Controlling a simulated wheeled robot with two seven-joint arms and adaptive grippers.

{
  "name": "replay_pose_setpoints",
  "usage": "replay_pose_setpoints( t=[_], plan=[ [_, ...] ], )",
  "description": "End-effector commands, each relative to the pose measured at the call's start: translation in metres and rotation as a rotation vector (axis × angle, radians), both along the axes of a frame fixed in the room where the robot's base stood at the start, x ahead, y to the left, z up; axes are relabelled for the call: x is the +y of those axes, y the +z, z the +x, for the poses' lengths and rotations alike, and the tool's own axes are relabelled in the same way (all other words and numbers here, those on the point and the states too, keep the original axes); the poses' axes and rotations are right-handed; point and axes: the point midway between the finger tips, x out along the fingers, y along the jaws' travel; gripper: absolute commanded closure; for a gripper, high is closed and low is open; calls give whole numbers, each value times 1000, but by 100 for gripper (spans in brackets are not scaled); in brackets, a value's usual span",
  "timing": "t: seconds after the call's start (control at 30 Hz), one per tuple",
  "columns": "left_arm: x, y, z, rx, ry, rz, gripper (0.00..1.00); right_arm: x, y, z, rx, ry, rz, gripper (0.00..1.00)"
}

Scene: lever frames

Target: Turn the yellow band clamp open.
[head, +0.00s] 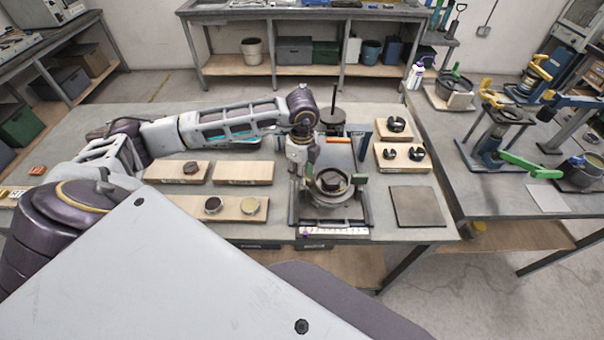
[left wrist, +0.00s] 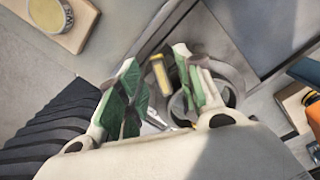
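The yellow band clamp (left wrist: 161,76) shows as a small yellow piece in the left wrist view, beside a round grey metal ring (left wrist: 228,75). My left gripper (left wrist: 158,92) has its two green-padded fingers spread apart, with the yellow piece in the gap between them. I cannot tell whether either finger touches it. In the head view my left gripper points down at the near fixture, whose dark base (head: 345,216) stands on the table. The arm hides part of the fixture there, and the clamp's yellow is not clear. My right gripper is not in view.
Wooden blocks (head: 243,172) with round pieces lie left of the fixture. Two blocks with dark rings (head: 402,157) and a flat dark plate (head: 417,206) lie right. Other fixtures stand on the right-hand table (head: 500,190). The table's front right is mostly clear.

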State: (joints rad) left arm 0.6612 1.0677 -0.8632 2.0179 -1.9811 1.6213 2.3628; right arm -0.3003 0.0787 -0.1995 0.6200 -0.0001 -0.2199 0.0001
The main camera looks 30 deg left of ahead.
Motion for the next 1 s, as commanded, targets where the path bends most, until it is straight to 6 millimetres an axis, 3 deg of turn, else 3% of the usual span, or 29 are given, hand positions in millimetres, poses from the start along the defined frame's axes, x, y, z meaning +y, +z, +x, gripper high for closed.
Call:
replay_pose_setpoints(
  t=[0.23,0.6,0.87,1.0],
  plan=[
    [0,-18,0,1,-1,0,64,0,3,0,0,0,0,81],
    [0,-21,0,0,-1,0,64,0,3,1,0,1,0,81],
    [0,-21,0,0,-1,0,98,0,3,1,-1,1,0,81],
    [0,-21,0,0,-1,0,100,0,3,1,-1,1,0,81]
  ],
)
